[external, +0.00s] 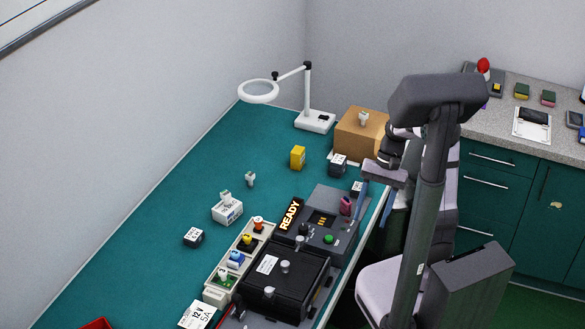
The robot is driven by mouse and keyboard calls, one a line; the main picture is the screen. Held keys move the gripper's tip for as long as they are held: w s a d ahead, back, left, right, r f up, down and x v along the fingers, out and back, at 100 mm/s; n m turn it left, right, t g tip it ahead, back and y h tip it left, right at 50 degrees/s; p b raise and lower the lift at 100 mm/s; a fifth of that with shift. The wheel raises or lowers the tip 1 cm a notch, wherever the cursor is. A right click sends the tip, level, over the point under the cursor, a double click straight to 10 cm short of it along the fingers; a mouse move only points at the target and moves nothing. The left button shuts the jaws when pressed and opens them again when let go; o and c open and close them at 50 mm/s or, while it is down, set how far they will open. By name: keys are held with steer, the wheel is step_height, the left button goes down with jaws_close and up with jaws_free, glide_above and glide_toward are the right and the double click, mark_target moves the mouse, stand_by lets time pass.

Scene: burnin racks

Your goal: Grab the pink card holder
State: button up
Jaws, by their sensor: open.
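My gripper (374,190) hangs at the right edge of the green bench, by the front right of the cardboard box. Its jaws are open, and I see nothing between them; the arm partly hides them.
The test unit (318,222) has a lit READY sign (289,215). A black lidded box (285,268) and a tray of coloured-knob modules (216,272) stand in front. A cardboard box (352,142) and magnifier lamp (314,121) stand behind.

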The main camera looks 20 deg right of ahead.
steer(key=w+d+m+t+y, duration=0.2)
steer(key=w+d+m+y, duration=0.1)
steer(key=w+m+y, duration=0.35)
steer(key=w+d+m+t+y, duration=0.1)
steer(key=w+d+m+y, duration=0.4)
steer(key=w, duration=0.3)
glide_toward(346, 204)
steer(key=shift+w+a+f+y, duration=0.15)
steer(key=shift+w+a+f, duration=0.15)
steer(key=shift+w+a, duration=0.2)
steer(key=shift+w+a+f+y, duration=0.1)
steer(key=shift+w+a+f, duration=0.2)
steer(key=shift+w+a, duration=0.15)
steer(key=shift+f, duration=0.4)
steer(key=shift+a+p, duration=0.3)
steer(key=shift+a, duration=0.45)
steer(key=shift+a+f, duration=0.15)
steer(key=shift+a, duration=0.15)
steer(key=shift+s+a+p, duration=0.15)
steer(key=shift+a+p, duration=0.15)
steer(key=shift+p, duration=0.1)
steer(key=a+p, duration=0.1)
steer(key=a, duration=0.1)
steer(key=a+p, duration=0.1)
steer(key=shift+s+a+f, duration=0.2)
steer(key=shift+a, duration=0.15)
steer(key=shift+a+f+p, duration=0.2)
steer(key=shift+a+p, duration=0.1)
steer(key=shift+a, duration=0.1)
steer(key=c, duration=1.1)
